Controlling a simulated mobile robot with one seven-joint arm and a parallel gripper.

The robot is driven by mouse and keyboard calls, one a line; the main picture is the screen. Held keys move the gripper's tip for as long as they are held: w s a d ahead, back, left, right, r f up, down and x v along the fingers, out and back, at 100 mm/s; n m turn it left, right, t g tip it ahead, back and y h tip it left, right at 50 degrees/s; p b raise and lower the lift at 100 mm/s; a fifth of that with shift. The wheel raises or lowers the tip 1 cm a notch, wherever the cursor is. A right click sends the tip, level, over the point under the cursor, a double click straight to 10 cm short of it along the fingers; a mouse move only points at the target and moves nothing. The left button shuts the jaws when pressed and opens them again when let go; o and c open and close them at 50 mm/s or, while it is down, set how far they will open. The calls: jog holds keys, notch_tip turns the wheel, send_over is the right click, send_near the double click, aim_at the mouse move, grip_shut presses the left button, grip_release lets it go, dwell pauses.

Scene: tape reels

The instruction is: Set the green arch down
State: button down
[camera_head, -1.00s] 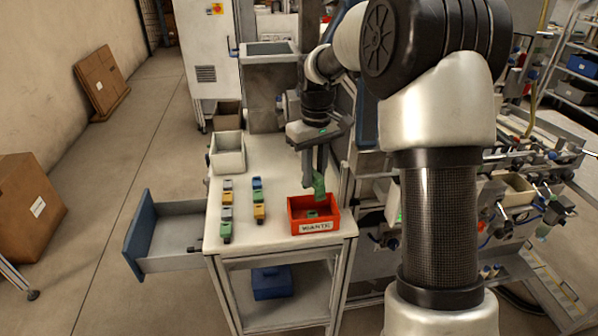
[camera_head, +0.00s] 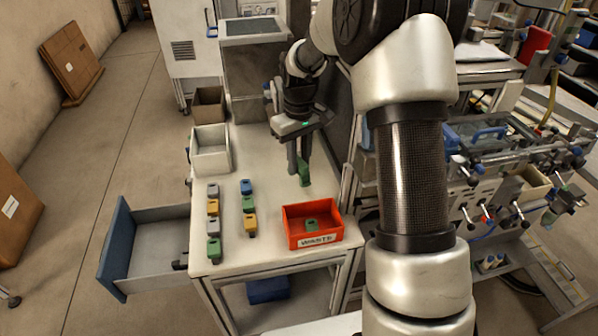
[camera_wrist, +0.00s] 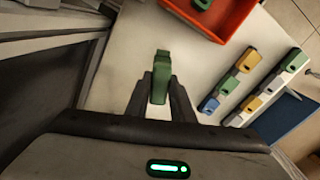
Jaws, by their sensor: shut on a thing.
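A green arch (camera_wrist: 161,78) is between the fingers of my gripper (camera_wrist: 160,100), which is shut on it. In the head view the green arch (camera_head: 304,174) hangs at the tips of my gripper (camera_head: 299,170), over the white table behind the red bin. I cannot tell how far its lower end is from the table top. In the wrist view it covers part of the bare table (camera_wrist: 120,62).
The red bin (camera_head: 341,232), marked WASTE, holds a green piece (camera_head: 311,224). Two rows of coloured blocks (camera_head: 248,203) stand left of it. A white box (camera_head: 210,152) is at the table's back left. An open blue drawer (camera_head: 116,245) juts out left. Bare table lies between blocks and gripper.

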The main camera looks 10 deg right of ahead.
aim_at(299, 172)
jog(key=shift+f, duration=1.8)
jog(key=shift+f, duration=0.1)
jog(key=c, duration=1.5)
grip_release()
jog(key=shift+c, duration=0.2)
